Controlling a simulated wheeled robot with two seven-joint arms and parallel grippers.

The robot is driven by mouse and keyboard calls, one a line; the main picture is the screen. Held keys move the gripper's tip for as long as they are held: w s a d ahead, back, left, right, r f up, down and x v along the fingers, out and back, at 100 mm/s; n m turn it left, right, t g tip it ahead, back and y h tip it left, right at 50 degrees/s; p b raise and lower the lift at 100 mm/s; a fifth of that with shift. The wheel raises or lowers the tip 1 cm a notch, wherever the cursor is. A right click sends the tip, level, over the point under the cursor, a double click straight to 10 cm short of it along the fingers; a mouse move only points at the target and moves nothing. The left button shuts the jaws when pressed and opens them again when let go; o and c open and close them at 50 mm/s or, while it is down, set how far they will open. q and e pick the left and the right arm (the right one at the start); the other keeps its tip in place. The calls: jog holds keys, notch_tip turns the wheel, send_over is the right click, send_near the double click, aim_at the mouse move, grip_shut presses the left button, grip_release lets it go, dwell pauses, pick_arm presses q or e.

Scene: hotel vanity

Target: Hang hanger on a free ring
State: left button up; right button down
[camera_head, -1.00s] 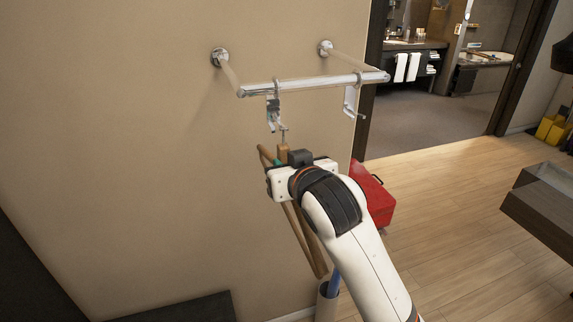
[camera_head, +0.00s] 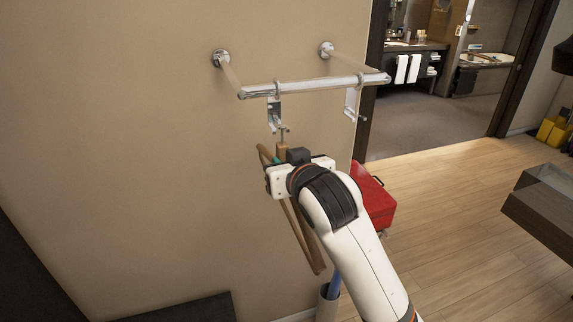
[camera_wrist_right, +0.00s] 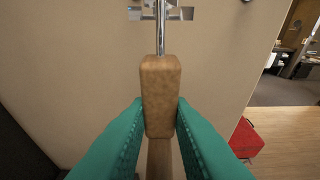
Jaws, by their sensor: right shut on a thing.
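A wooden hanger (camera_head: 308,247) hangs from my right gripper (camera_head: 281,165) below the chrome rail (camera_head: 315,86). In the right wrist view the green fingers of my right gripper (camera_wrist_right: 160,130) are shut on the hanger's wooden neck (camera_wrist_right: 160,85). Its metal stem (camera_wrist_right: 160,30) rises toward a metal ring fitting (camera_wrist_right: 185,13). In the head view the left ring fitting (camera_head: 275,112) hangs from the rail just above the hanger's stem. I cannot tell whether they touch. A right ring fitting (camera_head: 352,103) hangs near the rail's right end and looks empty. My left gripper is not in view.
The rail stands out from the beige wall (camera_head: 130,130) on two brackets. A red case (camera_head: 374,195) stands on the floor behind my right arm. A dark furniture edge (camera_head: 190,310) is at the lower left. Open wooden floor (camera_head: 455,220) lies to the right.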

aim_at(280, 159)
jog(key=shift+w+a, duration=0.3)
jog(key=shift+w, duration=0.6)
jog(key=shift+w+a, duration=0.25)
jog(key=shift+w, duration=0.65)
dwell(1.0)
jog(key=shift+f, duration=0.5)
dwell(1.3)
jog(key=c, duration=1.2)
grip_release()
jog(key=shift+s, duration=0.1)
